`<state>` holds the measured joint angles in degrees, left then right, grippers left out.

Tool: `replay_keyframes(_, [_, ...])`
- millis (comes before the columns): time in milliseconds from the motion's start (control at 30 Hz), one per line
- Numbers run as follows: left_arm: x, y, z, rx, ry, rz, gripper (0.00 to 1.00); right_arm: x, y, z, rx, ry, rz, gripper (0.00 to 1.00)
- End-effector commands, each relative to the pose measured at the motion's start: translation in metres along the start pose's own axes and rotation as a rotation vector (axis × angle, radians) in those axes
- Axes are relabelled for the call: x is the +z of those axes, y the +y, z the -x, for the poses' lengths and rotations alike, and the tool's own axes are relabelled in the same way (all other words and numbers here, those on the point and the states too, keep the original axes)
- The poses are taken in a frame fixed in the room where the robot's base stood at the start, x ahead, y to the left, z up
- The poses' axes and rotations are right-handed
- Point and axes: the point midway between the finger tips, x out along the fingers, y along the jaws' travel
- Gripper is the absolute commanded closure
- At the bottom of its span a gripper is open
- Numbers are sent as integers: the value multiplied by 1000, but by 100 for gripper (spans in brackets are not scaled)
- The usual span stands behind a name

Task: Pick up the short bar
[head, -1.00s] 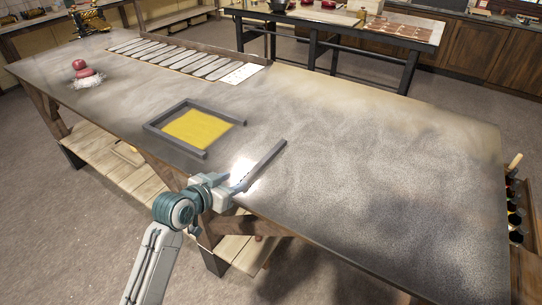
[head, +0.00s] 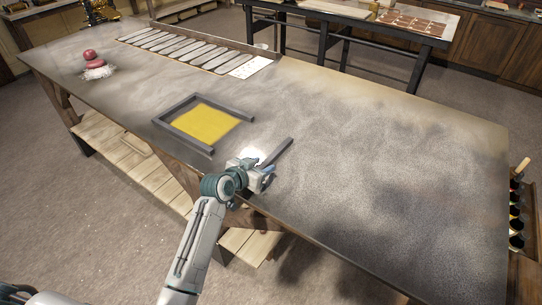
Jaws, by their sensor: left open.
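The short bar (head: 281,149) is a dark grey strip lying on the dusty worktop, slanting up to the right. My left gripper (head: 265,172) is open at the near end of the bar and hides that end. Whether its fingers are on both sides of the bar or touch it cannot be told. My right gripper is not in view.
Dark grey bars (head: 182,137) border a yellow square (head: 205,122) left of the short bar, with its right side open. A red roller-like object (head: 91,62) stands on white powder at the far left. Grey strips (head: 185,50) lie at the back. The worktop's right half (head: 400,150) is clear.

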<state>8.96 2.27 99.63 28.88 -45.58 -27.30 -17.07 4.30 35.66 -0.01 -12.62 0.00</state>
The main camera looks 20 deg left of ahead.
Motion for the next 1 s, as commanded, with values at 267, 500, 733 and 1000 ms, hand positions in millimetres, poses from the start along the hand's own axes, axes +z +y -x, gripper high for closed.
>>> replay_keyframes(267, [0,0,-7,0,0,0,56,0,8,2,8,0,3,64])
replay_keyframes(500, [0,0,-6,0,0,0,92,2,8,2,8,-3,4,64])
replay_keyframes(733, [-2,0,-6,-1,6,0,100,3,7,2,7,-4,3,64])
replay_keyframes(1000, [-3,0,-6,-1,5,-1,100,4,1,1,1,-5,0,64])
